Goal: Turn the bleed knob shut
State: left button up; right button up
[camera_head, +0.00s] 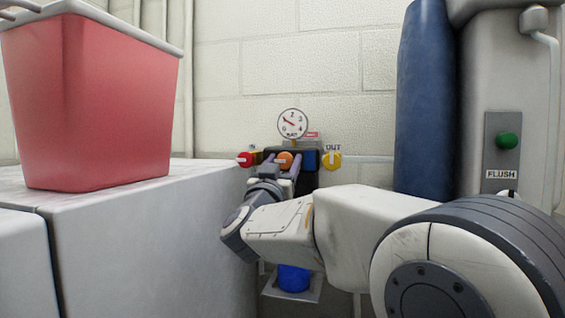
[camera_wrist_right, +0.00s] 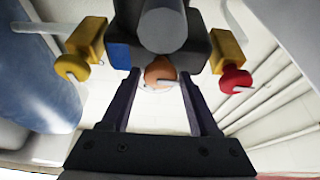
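The regulator unit on the wall has a dark body (camera_head: 304,178) and a round dial gauge (camera_head: 292,123) on top. An orange round knob (camera_head: 285,160) faces me at its middle; I take it as the bleed knob, though no label for it is readable. It also shows in the right wrist view (camera_wrist_right: 160,73). My right gripper (camera_head: 284,166) reaches up to it, with one finger on each side. In the wrist view the fingers (camera_wrist_right: 160,80) are apart, with a small gap between each and the knob. My left gripper is out of view.
A red knob (camera_head: 244,159) sits left of the unit and a yellow knob (camera_head: 331,160) right, near an OUT label. A blue part (camera_head: 293,279) is below. A pink bin (camera_head: 95,105) stands on a white counter (camera_head: 150,215). A green FLUSH button (camera_head: 507,140) is far right.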

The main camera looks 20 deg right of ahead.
grip_shut()
